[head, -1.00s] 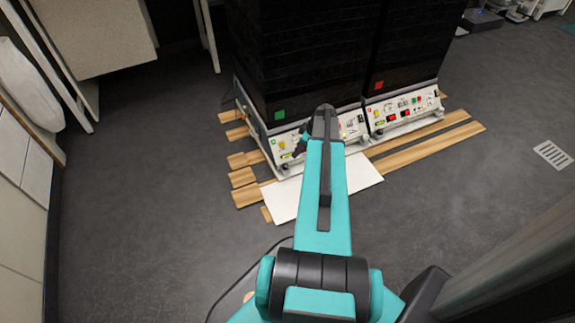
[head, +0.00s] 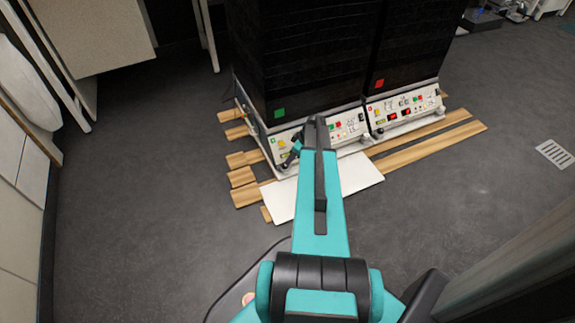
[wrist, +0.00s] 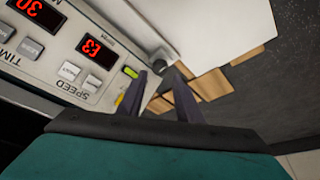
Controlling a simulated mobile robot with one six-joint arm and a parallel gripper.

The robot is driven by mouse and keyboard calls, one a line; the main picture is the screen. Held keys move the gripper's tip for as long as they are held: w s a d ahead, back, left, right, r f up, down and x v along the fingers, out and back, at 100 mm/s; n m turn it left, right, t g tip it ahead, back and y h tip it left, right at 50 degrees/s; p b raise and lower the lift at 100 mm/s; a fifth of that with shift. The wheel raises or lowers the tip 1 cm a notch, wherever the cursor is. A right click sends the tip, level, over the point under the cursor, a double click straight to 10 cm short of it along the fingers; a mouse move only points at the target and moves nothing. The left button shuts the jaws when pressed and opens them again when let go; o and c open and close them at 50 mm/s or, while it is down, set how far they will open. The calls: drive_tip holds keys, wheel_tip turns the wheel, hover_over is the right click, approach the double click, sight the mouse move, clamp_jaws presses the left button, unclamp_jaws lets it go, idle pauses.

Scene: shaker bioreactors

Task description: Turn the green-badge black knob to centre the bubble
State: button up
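The unit with the green badge (head: 280,114) is the left of two tall black shaker stacks. In the wrist view its white panel has red displays and a small yellow-green bubble level (wrist: 131,72). A dark, round knob (wrist: 158,65) shows at the panel's lower corner, just beyond my fingertips. My gripper (wrist: 159,76) is open, its two dark fingers apart and pointing toward the knob; I cannot tell whether they touch it. In the head view my gripper (head: 290,160) is at the green-badge panel's lower front, and my arm hides part of that panel. The bubble is too small to make out.
The red-badge unit (head: 379,84) stands close on the right with a similar panel. A white board (head: 360,175) and wooden planks (head: 243,196) lie on the floor under and before the units. Grey floor is clear to the left and right.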

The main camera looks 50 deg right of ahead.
sight(285, 170)
drive_tip(key=shift+b+x, duration=0.9)
drive_tip(key=shift+x, duration=2.15)
drive_tip(key=c, duration=0.8)
drive_tip(key=shift+o, duration=0.2)
drive_tip(key=shift+r, duration=0.1)
